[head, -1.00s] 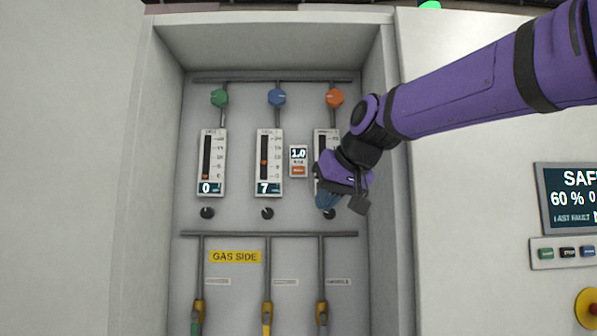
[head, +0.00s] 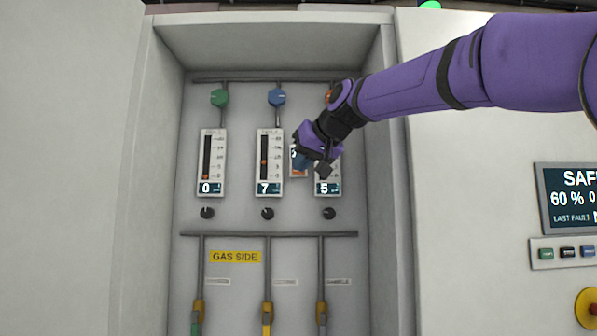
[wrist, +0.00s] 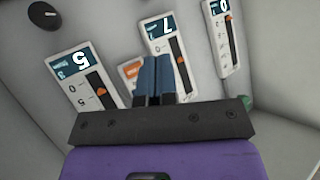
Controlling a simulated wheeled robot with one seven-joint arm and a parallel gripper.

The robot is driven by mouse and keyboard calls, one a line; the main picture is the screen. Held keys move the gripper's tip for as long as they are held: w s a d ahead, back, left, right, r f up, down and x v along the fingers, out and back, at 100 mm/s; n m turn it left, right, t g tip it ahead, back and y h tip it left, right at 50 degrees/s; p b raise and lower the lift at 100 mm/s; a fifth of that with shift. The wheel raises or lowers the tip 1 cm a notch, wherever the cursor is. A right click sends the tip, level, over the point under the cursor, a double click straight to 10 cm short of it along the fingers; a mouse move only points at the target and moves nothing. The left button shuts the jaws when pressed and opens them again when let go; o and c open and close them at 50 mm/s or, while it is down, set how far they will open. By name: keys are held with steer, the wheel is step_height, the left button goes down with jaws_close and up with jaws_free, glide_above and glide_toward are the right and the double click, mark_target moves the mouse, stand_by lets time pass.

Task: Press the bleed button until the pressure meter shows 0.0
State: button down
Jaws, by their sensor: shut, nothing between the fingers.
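The pressure meter (head: 296,174) is a small white box between the middle and right flow gauges. My gripper hides most of its display in the head view, so its reading cannot be made out. The orange bleed button (wrist: 130,70) on its face shows in the wrist view, just left of my fingers. My gripper (head: 302,163) is shut and empty, its blue fingertips in front of the meter. The fingers also show in the wrist view (wrist: 155,64). I cannot tell whether they touch the meter or the button.
Flow gauges read 0 on the left (head: 212,162), 7 in the middle (head: 269,162) and 5 on the right (head: 328,187). Black knobs (head: 267,213) sit below them, and coloured valve knobs (head: 277,97) above. The recess side wall (head: 377,220) is close on the right.

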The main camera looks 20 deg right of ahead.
steer(key=w+d, duration=0.2)
steer(key=w, duration=0.6)
steer(key=shift+d, duration=0.3)
stand_by(1.8)
steer(key=shift+w+d, duration=0.1)
steer(key=shift+w, duration=0.3)
steer(key=shift+w+d, duration=0.15)
steer(key=shift+w, duration=0.15)
stand_by(0.7)
stand_by(0.4)
steer(key=shift+s+a, duration=0.25)
steer(key=shift+s, duration=0.5)
steer(key=shift+s+a, duration=0.25)
steer(key=shift+s, duration=0.55)
steer(key=shift+s+a, duration=0.25)
steer(key=shift+s, duration=0.5)
steer(key=shift+s+a, duration=0.25)
steer(key=shift+s, duration=0.55)
